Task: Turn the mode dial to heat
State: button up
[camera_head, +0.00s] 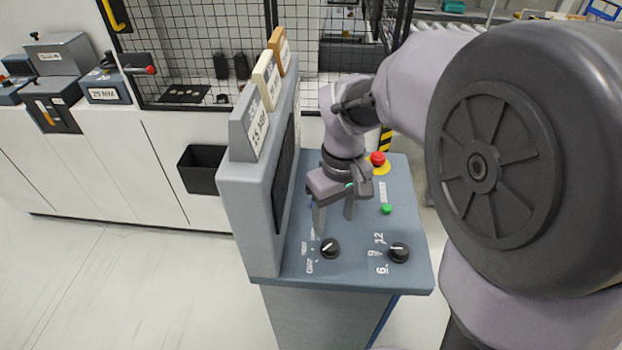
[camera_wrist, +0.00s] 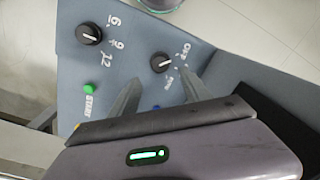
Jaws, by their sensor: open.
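The mode dial is a black knob (camera_head: 330,248) with a white pointer line on the blue-grey panel. It also shows in the wrist view (camera_wrist: 163,63), where the pointer seems to face the OFF label (camera_wrist: 184,50). Other lettering beside it is too small or partly hidden to read. My gripper (camera_head: 334,227) points down over the panel, just behind the dial, with its fingers apart and nothing between them. In the wrist view my gripper (camera_wrist: 160,80) has the dial just beyond its fingertips, not clearly touching.
A second black dial (camera_head: 399,252) marked 6, 9, 12 sits to the right. A green start button (camera_head: 386,209) and a red emergency button (camera_head: 377,159) are farther back. A grey upright housing (camera_head: 250,210) with size blocks borders the panel on the left.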

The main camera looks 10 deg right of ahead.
aim_at(331, 244)
notch_tip(331, 244, down, 8)
jog(key=b, duration=0.2)
jog(key=shift+a+f+b, duration=0.1)
jog(key=shift+f+b, duration=0.15)
jog(key=shift+b, duration=0.05)
grip_shut()
